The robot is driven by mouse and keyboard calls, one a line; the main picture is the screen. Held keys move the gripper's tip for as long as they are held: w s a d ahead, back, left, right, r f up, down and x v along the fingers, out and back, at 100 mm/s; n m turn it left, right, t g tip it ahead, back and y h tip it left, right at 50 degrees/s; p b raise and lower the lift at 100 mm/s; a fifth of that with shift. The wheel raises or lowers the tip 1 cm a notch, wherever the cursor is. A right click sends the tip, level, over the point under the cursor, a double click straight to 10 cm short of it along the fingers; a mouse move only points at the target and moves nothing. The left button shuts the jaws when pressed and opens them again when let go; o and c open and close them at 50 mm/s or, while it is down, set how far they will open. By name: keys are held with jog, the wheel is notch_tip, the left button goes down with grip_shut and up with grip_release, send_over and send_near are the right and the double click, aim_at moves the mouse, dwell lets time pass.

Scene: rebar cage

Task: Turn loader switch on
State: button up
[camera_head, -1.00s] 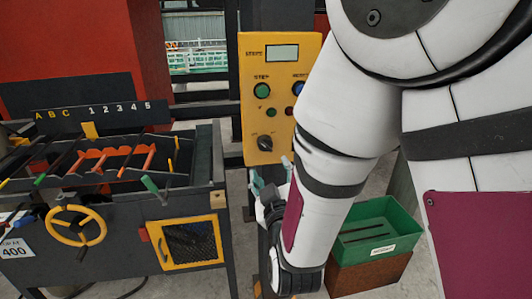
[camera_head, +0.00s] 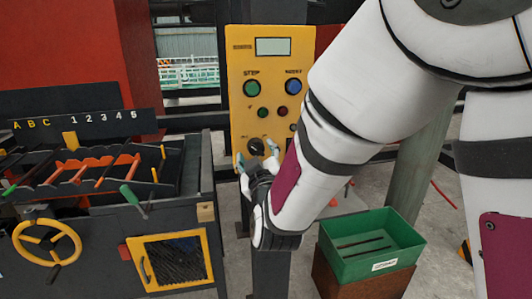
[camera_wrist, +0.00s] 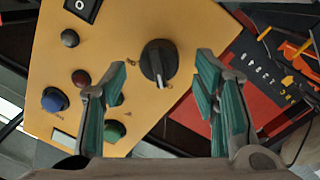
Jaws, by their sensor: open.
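The yellow control panel (camera_head: 270,80) stands upright in the middle of the head view. Its black rotary switch (camera_head: 256,147) sits low on the panel, and it also shows in the wrist view (camera_wrist: 158,62) as a round knob with a pale pointer mark. My gripper (camera_head: 257,160) is open and empty, just below the knob in the head view. In the wrist view my gripper's teal-padded fingers (camera_wrist: 163,75) stand on either side of the knob, apart from it. I cannot tell the exact depth gap. The small labels beside the knob are unreadable.
Green STEP (camera_head: 252,88) and blue (camera_head: 293,87) buttons and smaller buttons sit above the knob. A black rocker switch (camera_wrist: 83,8) shows at the wrist view's top left. A dark bench with a yellow handwheel (camera_head: 47,243) stands left; a green bin (camera_head: 340,262) stands right.

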jog(key=shift+x, duration=0.95)
jog(key=c, duration=1.2)
jog(key=shift+o, duration=0.2)
